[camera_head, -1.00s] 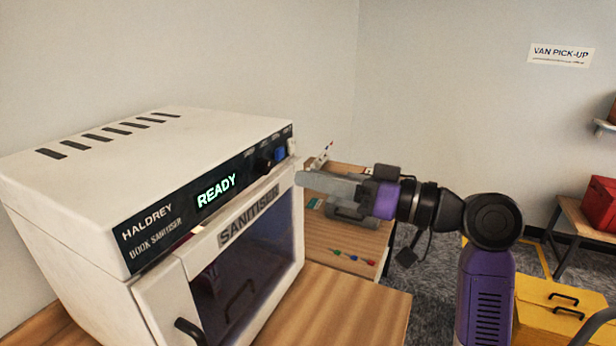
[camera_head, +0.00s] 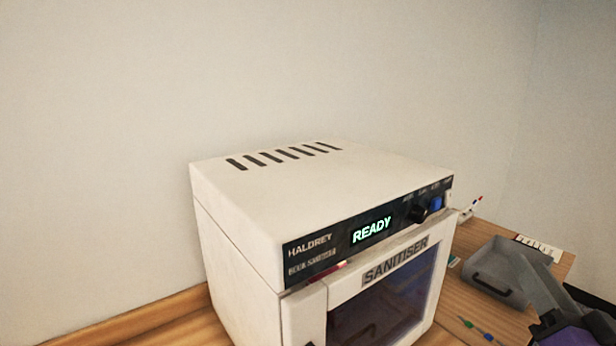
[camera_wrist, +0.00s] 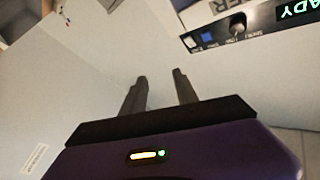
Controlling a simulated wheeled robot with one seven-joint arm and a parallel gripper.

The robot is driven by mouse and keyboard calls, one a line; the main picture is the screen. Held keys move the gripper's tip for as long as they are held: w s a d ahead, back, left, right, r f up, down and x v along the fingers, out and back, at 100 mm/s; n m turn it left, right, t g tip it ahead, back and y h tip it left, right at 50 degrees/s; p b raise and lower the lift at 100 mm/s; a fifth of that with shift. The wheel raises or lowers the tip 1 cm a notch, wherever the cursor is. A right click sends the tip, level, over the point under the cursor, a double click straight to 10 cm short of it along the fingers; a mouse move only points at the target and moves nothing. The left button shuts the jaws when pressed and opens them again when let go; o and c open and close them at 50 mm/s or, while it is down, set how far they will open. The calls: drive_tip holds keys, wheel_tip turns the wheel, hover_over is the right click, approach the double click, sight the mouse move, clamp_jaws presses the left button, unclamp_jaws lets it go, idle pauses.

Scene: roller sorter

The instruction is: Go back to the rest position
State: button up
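The white book sanitiser (camera_head: 300,200) stands on the wooden counter, its door (camera_head: 390,290) looking shut and its display (camera_head: 372,230) reading READY. My gripper (camera_wrist: 160,80) shows in the wrist view with its two dark fingers apart and nothing between them. In the head view, part of my gripper and arm shows at the lower right, to the right of the sanitiser and apart from it. The sanitiser's control panel (camera_wrist: 240,28) shows upside down at the upper right of the wrist view.
A grey tray with a handle (camera_head: 490,278) lies on the wooden surface right of the sanitiser. Small coloured pieces (camera_head: 476,328) lie in front of it. A bare wall (camera_head: 300,70) rises behind. A white label strip (camera_head: 538,246) is at the far right.

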drive_tip(key=s+a+f+g+h, duration=0.1)
drive_tip(key=s+a+f+h, duration=0.25)
drive_tip(key=s+f, duration=0.85)
drive_tip(key=s+a+f+n+g+y, duration=0.1)
drive_tip(key=s+a+f+n, duration=0.1)
drive_tip(key=s, duration=0.6)
drive_tip(key=s+a+f+n+g+y, duration=0.1)
drive_tip(key=s+a+f+g+y, duration=0.1)
drive_tip(key=s+a+f, duration=0.3)
drive_tip(key=s+a+f+n+g+y, duration=0.1)
drive_tip(key=s+a+f+n+g, duration=0.1)
drive_tip(key=s, duration=0.9)
drive_tip(key=shift+s+a+f+n, duration=0.15)
drive_tip(key=shift+a+f+n, duration=0.15)
drive_tip(key=shift+a+f, duration=0.55)
